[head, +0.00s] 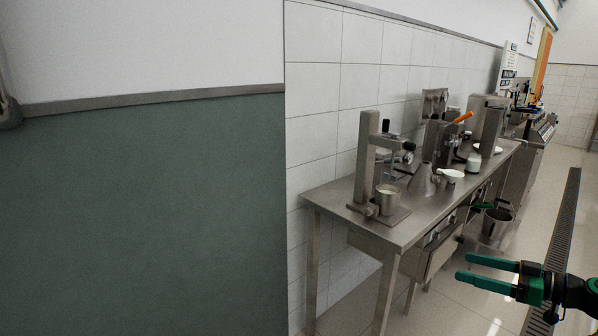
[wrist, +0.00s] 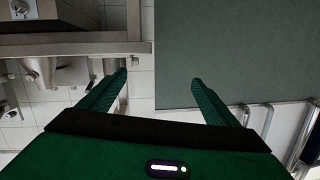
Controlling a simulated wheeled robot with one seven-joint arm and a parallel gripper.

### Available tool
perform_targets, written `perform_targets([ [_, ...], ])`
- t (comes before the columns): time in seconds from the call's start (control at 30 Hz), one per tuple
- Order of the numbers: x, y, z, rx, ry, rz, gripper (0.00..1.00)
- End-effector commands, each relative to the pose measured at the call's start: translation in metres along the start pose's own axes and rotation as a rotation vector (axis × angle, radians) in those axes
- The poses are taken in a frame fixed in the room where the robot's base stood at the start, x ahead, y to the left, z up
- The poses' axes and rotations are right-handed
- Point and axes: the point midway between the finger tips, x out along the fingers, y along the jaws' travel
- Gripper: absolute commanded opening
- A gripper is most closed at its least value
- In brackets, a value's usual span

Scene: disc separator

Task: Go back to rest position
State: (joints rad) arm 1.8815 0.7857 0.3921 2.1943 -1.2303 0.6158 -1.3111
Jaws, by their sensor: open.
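My gripper (head: 472,271) shows at the lower right of the head view, with two green fingers pointing left. The fingers are apart with nothing between them. It hangs in free air in front of the steel table (head: 334,200), touching nothing that I can see. In the wrist view the gripper (wrist: 160,80) has its two green fingers spread and the gap between them is empty. That view is turned, with a steel table edge (wrist: 75,49) at the upper left.
A steel stand with a cup (head: 387,200), a metal funnel (head: 424,180) and other kitchen equipment stand on the table. A metal bucket (head: 497,222) is below it. A green wall (head: 140,215) fills the left. A floor drain grate (head: 566,225) runs along the right. Metal rails (wrist: 290,125) show in the wrist view.

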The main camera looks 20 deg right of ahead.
Motion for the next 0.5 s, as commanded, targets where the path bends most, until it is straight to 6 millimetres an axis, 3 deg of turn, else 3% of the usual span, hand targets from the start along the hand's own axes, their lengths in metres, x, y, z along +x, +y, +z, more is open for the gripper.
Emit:
perform_targets([
  [0.27,0.038,-0.028,0.018,0.132,-0.228,-0.091,0.84],
  [0.5,0.07,-0.07,0.039,0.294,-0.562,-0.134,0.84],
])
